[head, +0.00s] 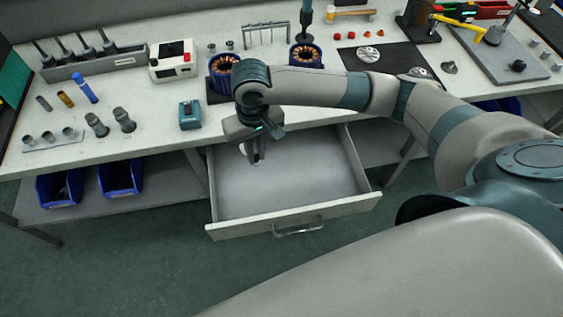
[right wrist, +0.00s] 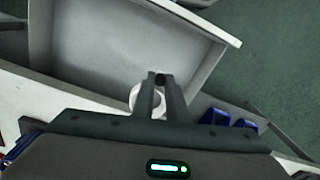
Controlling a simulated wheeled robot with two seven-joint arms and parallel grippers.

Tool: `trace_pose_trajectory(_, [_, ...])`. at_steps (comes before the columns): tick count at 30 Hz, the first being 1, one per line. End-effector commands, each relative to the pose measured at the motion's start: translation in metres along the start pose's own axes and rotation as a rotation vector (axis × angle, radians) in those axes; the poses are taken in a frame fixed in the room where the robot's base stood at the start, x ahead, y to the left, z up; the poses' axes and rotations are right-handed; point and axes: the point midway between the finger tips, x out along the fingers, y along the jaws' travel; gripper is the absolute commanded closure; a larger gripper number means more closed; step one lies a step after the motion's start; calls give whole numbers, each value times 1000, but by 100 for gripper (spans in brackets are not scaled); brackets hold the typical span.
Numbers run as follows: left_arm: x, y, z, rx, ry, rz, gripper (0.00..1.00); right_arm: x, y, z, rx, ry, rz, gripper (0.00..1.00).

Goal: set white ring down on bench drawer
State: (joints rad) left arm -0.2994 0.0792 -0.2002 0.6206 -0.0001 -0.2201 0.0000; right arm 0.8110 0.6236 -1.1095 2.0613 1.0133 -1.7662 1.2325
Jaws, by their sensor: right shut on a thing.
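The bench drawer (head: 300,181) is pulled open below the bench, and its grey floor is bare apart from the area under my gripper. It also fills the upper left of the right wrist view (right wrist: 125,45). My right gripper (head: 257,158) points down over the drawer's back left part. It is shut on the white ring (right wrist: 134,97), which shows beside and between the fingers in the right wrist view. In the head view the ring is mostly hidden by the fingers. I cannot tell whether the ring touches the drawer floor. My left gripper is not in view.
The bench top (head: 150,143) above the drawer carries a teal block (head: 189,115), copper-wound blue rings (head: 306,55) and a white box with a red button (head: 173,61). Blue bins (head: 121,177) stand on the shelf at lower left. The drawer's front and right side are clear.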

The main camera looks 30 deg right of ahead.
Motion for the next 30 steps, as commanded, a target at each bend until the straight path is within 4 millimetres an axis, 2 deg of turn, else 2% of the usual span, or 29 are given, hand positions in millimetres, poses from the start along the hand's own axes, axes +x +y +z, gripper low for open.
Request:
trace_pose_trajectory(3, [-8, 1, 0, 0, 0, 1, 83, 37, -10, 7, 6, -11, 4, 100])
trace_pose_trajectory(6, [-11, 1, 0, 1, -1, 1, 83, 63, -15, 13, 8, -12, 13, 100])
trace_pose_trajectory(10, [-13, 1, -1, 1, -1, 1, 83, 85, -18, 20, 9, -15, 26, 100])
trace_pose_trajectory(15, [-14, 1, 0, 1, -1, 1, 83, 97, -18, 23, 11, -15, 33, 100])
trace_pose_trajectory(26, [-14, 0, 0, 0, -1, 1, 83, 99, -18, 23, 10, -15, 34, 100])
trace_pose_trajectory(30, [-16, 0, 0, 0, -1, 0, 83, 111, -18, 24, 10, -16, 36, 100])
